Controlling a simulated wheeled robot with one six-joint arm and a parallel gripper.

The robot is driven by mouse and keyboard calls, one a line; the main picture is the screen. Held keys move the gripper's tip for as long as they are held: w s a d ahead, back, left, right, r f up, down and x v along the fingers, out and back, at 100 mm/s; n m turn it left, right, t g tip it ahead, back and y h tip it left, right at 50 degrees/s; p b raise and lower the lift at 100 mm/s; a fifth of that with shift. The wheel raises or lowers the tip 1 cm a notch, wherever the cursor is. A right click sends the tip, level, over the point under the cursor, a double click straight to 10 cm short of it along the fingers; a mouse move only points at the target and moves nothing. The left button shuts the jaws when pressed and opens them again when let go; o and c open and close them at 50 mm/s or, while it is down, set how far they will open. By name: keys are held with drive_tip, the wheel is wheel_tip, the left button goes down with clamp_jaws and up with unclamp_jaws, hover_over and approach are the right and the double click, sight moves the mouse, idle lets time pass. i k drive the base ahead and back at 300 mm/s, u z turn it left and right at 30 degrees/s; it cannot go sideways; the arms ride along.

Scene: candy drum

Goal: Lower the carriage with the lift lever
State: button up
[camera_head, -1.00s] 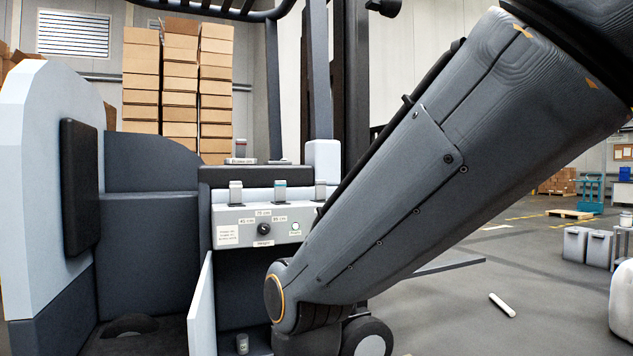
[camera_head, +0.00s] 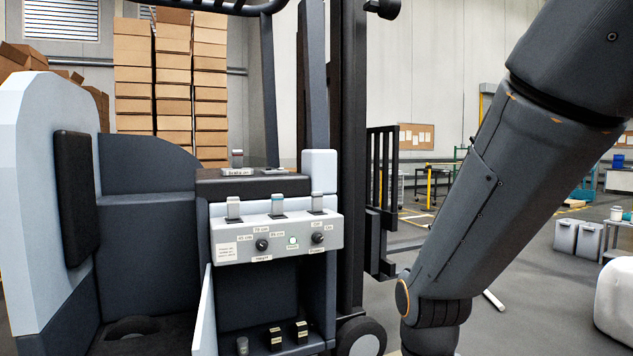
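A grey control panel (camera_head: 228,240) on the forklift carries three short levers along its top edge: a left lever (camera_head: 233,207), a middle lever (camera_head: 277,204) and a right lever (camera_head: 317,203). I cannot read which one is the lift lever. Another lever (camera_head: 238,160) stands on the dark console behind. The black fork carriage (camera_head: 382,180) shows to the right of the mast (camera_head: 352,130), upright and above the floor. My arm crosses the right side of the picture, apart from the levers. My gripper is out of the picture.
Pedals (camera_head: 275,338) sit below. A seat back (camera_head: 75,190) is at left. Stacked boxes (camera_head: 172,80) stand behind. Grey bins (camera_head: 577,238) are at right.

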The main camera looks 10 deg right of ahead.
sight(316, 196)
drive_tip(key=i, duration=2)
drive_tip(key=u, duration=0.4)
